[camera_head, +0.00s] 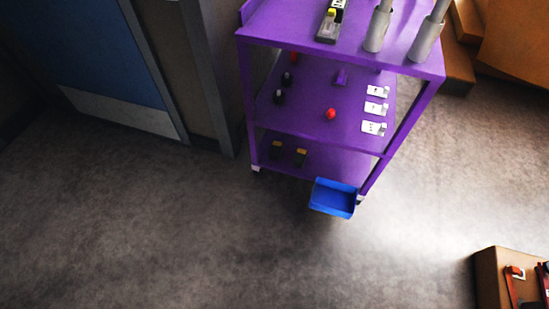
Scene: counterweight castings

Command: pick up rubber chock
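No object is clearly identifiable as the rubber chock at this size. Two small black objects, an upper one (287,79) and a lower one (279,97), are on the middle shelf at the left. My gripper is not in view.
A blue bin (333,198) sits at the cart's lower front edge. Grey cylinders (377,28) stand on the top shelf. A brown box (490,275) is at the lower right. A blue door (95,50) is at the left. The floor (190,235) before the cart is clear.

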